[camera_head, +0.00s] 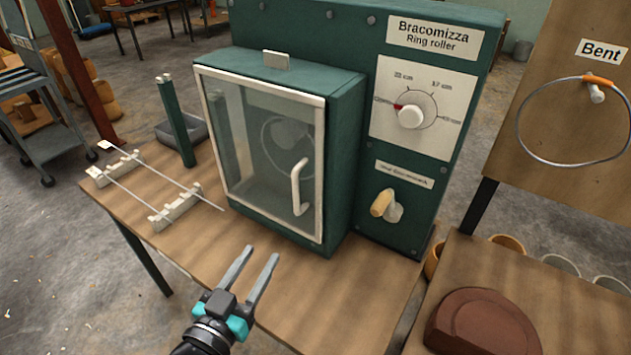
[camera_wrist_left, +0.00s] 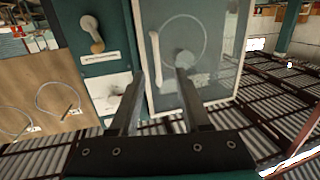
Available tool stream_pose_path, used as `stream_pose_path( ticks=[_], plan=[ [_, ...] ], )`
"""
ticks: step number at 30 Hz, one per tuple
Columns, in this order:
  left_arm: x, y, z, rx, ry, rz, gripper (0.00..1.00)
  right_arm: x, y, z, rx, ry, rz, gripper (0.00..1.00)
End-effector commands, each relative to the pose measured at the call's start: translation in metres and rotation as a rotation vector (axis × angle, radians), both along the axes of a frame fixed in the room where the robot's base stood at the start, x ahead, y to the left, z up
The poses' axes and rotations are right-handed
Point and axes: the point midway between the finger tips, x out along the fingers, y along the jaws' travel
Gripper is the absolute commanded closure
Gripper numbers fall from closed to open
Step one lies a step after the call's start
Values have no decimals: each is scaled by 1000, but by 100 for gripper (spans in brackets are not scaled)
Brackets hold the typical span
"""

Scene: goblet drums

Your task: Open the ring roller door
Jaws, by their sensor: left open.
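The green ring roller (camera_head: 440,130) stands on a wooden table. Its glass-fronted door (camera_head: 250,150) is shut, with a pale frame and a white vertical handle (camera_head: 299,187) near the right edge. A ring shows through the glass. My left gripper (camera_head: 259,255) is open and empty, in front of the machine, lower left of the handle in the head view. In the left wrist view the picture is upside down; the door (camera_wrist_left: 205,90) and handle (camera_wrist_left: 156,58) lie beyond the open fingers (camera_wrist_left: 160,82), apart from them. My right gripper is not in view.
Metal rods rest on white holders (camera_head: 176,208) at the table's left, by a green post (camera_head: 176,122). A dial (camera_head: 411,117) and a crank knob (camera_head: 384,205) are right of the door. A "Bent" board (camera_head: 545,130) and a brown block (camera_head: 484,325) are further right. The front tabletop (camera_head: 330,290) is clear.

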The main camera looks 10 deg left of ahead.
Motion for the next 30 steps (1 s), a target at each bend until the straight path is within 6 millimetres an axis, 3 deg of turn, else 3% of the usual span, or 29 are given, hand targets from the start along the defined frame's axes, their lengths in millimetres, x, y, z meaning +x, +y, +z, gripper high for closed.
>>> stream_pose_path(
  ticks=[3, 11, 30],
  plan=[
    [-1, -2, 24, -4, -46, -10, 53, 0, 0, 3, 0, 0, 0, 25],
    [17, -5, 29, -6, -58, -13, 53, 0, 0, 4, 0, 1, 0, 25],
    [109, -19, 29, -5, -56, -11, 53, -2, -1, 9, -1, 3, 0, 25]
  ],
)
